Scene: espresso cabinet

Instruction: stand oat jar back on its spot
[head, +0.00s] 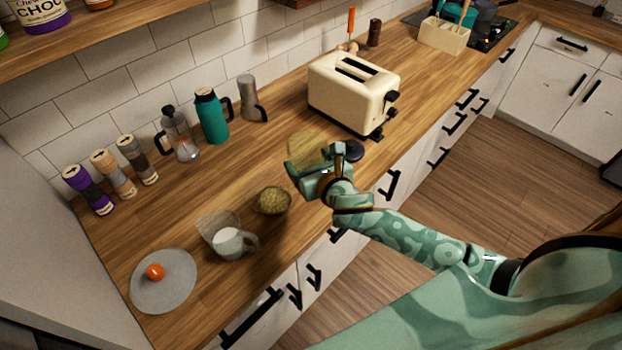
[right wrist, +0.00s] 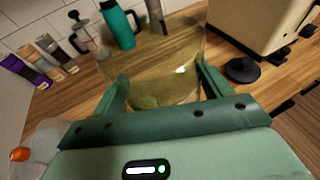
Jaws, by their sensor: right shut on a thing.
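The oat jar (head: 306,147) is a see-through, yellowish vessel on or just above the counter, left of the toaster. My right gripper (head: 308,172) is shut on it from the front. In the right wrist view the clear jar (right wrist: 150,65) sits between the two fingers of my right gripper (right wrist: 158,90), with something yellow-green low inside. I cannot tell whether its base touches the wood. A black round lid-like piece (head: 353,150) lies right of the jar; it also shows in the right wrist view (right wrist: 243,70). My left gripper is not in view.
The toaster (head: 350,90) stands behind and right of the jar. A teal flask (head: 211,117), French press (head: 180,135) and grey grinder-like vessel (head: 250,100) line the wall. A grainy bowl (head: 272,201), white cup (head: 230,243) and plate (head: 150,295) stand front left.

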